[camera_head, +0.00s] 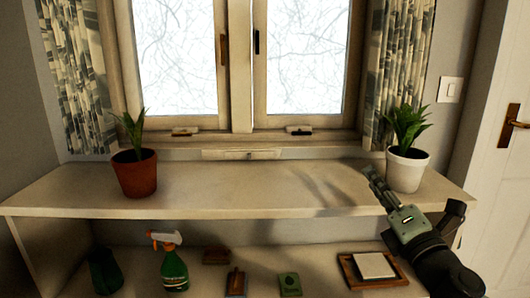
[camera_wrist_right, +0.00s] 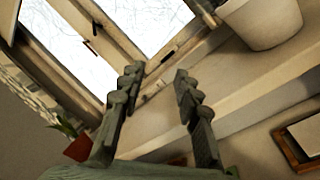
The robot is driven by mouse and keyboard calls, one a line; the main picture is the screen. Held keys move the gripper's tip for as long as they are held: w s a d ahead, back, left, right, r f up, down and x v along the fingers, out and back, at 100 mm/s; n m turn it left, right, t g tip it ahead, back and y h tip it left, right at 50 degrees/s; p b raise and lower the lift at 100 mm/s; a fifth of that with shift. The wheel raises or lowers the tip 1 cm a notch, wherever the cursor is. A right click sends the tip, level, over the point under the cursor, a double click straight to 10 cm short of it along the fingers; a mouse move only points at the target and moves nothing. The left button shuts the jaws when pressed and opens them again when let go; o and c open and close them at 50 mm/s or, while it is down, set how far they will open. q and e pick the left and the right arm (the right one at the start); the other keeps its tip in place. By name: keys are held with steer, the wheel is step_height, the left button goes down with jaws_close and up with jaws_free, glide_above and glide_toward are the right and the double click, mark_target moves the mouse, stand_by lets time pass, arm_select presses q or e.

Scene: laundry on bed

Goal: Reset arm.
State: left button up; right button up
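My right gripper (camera_head: 374,178) reaches in from the lower right in the head view, above the right part of the shelf top and just left of the white pot. In the right wrist view the two fingers of my right gripper (camera_wrist_right: 158,76) stand apart with nothing between them. My left gripper is not in either view.
A plant in a white pot (camera_head: 407,170) stands close to my right gripper on the shelf top (camera_head: 230,187). A plant in a terracotta pot (camera_head: 135,173) stands at the left. The shelf top between them is clear. Below are a green spray bottle (camera_head: 174,270) and a wooden tray (camera_head: 392,282).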

steer(key=s+a+f+n+g+y, duration=0.1)
steer(key=s+a+f+n+g, duration=0.1)
steer(key=f+n, duration=0.85)
steer(key=s+a+f+n+g+y, duration=0.2)
steer(key=f+n+g, duration=0.1)
steer(key=f+n, duration=0.75)
steer(key=s+a+f+n+g+y, duration=0.1)
steer(key=a+f+n+g, duration=0.15)
steer(key=f+n, duration=0.8)
steer(key=s+d+f+n+g+h, duration=0.25)
steer(key=s+f+n, duration=0.35)
steer(key=f, duration=0.4)
steer(key=s+d+f+n+g+h, duration=0.2)
steer(key=s+d+f+n+g, duration=0.15)
steer(key=s+f, duration=0.55)
steer(key=s+d+f+n+g+h, duration=0.1)
steer(key=s+d+f+n+g, duration=0.1)
steer(key=s+f, duration=0.3)
steer(key=s+d+f+n+g+h, duration=0.2)
steer(key=s+d+f+n, duration=0.1)
steer(key=s+f, duration=0.3)
steer(key=shift+s+d+f+n, duration=0.35)
steer(key=shift+s+n, duration=0.45)
steer(key=shift+s, duration=0.45)
steer(key=shift+g+h, duration=0.25)
